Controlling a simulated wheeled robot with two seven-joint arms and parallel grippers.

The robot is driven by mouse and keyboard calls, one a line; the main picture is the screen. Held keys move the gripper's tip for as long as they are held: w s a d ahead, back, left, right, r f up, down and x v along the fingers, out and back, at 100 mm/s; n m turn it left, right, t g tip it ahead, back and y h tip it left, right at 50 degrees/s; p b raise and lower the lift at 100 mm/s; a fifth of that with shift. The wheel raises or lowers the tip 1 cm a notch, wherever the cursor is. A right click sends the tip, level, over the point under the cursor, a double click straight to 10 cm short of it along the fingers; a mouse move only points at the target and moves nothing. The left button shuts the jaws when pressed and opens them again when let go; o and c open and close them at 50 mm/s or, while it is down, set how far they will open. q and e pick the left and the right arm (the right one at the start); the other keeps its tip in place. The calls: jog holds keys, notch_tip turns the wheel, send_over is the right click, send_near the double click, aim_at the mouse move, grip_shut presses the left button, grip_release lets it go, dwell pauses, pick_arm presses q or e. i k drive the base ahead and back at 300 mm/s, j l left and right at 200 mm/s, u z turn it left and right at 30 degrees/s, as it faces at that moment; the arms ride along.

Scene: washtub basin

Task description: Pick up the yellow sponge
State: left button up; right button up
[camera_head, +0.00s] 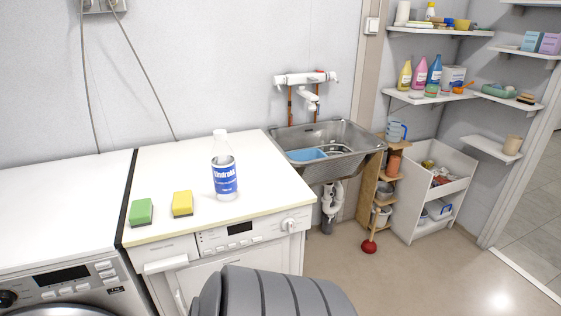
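The yellow sponge (183,203) lies on the white top of the right-hand washing machine (165,165), near its front edge. A green sponge (141,211) lies just left of it, apart from it. A clear bottle with a blue label (224,168) stands upright to the right of the yellow sponge. Neither of my grippers is in view. A dark grey ribbed part of mine shows at the bottom middle, in front of the machine, and nothing in view touches the sponge.
A second white washing machine (62,212) stands at the left. A metal sink (325,150) holding a blue basin (307,154) is on the right, with shelves and a white cabinet (436,190) beyond. A red plunger (369,246) stands on otherwise open floor.

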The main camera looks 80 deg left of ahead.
aim_at(182, 206)
jog(key=u, duration=3.2)
